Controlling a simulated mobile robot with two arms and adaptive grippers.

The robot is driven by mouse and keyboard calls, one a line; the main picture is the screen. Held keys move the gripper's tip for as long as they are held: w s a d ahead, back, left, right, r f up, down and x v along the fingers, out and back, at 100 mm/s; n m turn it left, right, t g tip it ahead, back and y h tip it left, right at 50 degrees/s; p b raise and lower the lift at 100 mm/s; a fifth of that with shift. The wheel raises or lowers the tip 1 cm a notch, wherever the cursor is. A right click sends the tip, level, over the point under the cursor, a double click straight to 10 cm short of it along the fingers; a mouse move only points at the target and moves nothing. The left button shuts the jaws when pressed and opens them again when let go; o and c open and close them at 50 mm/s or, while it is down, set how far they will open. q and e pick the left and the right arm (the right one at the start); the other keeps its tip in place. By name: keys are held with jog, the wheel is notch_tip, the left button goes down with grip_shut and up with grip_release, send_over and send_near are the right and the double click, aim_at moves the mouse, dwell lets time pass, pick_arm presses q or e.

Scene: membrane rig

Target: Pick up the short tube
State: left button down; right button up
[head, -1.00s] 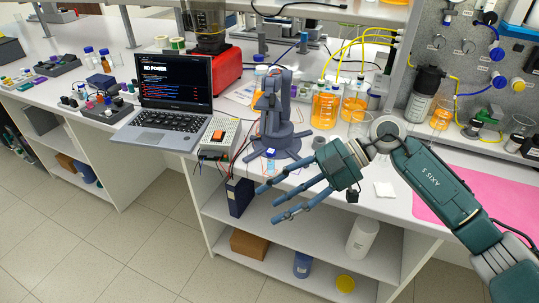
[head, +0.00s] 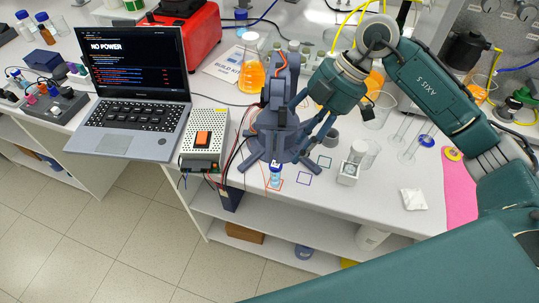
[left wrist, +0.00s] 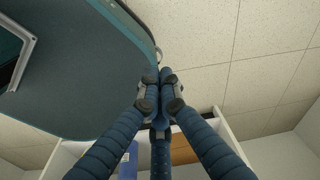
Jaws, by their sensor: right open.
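A short tube (head: 275,174) with a white cap and blue lower part stands upright at the bench's front edge, on a red outlined square, in the head view. My right gripper (head: 298,138) is open above and to the right of it, apart from it, fingers pointing down-left beside the grey-blue stand (head: 276,112). Part of a finger is hidden near the stand. My left gripper shows only in the left wrist view (left wrist: 160,80). Its fingertips meet with nothing between them, over the floor and low shelf area.
A power supply (head: 203,140) with an orange switch and wires stands left of the stand, next to a laptop (head: 131,100). A small white holder with glass (head: 348,174), glass tubes (head: 403,128) and a white sheet (head: 413,198) lie right. Orange flasks (head: 250,74) stand behind.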

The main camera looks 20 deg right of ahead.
aim_at(275, 170)
jog(key=a+f, duration=0.1)
jog(key=f, duration=0.1)
jog(key=s+a+f+p, duration=0.1)
jog(key=f, duration=0.1)
jog(key=shift+s+a, duration=0.2)
jog(key=shift+a, duration=0.15)
jog(key=p+x, duration=0.1)
jog(key=x, duration=0.3)
jog(key=shift+f+p, duration=0.15)
jog(key=shift+p, duration=0.25)
jog(key=shift+a+f, duration=0.15)
jog(key=shift+f, duration=0.05)
pick_arm(q)
jog(key=s+r, duration=0.1)
jog(key=s, duration=0.1)
jog(key=s+r, duration=0.1)
jog(key=s, duration=0.1)
jog(key=shift+a+r, duration=0.1)
jog(key=shift+r, duration=0.3)
pick_arm(e)
jog(key=c, duration=1.1)
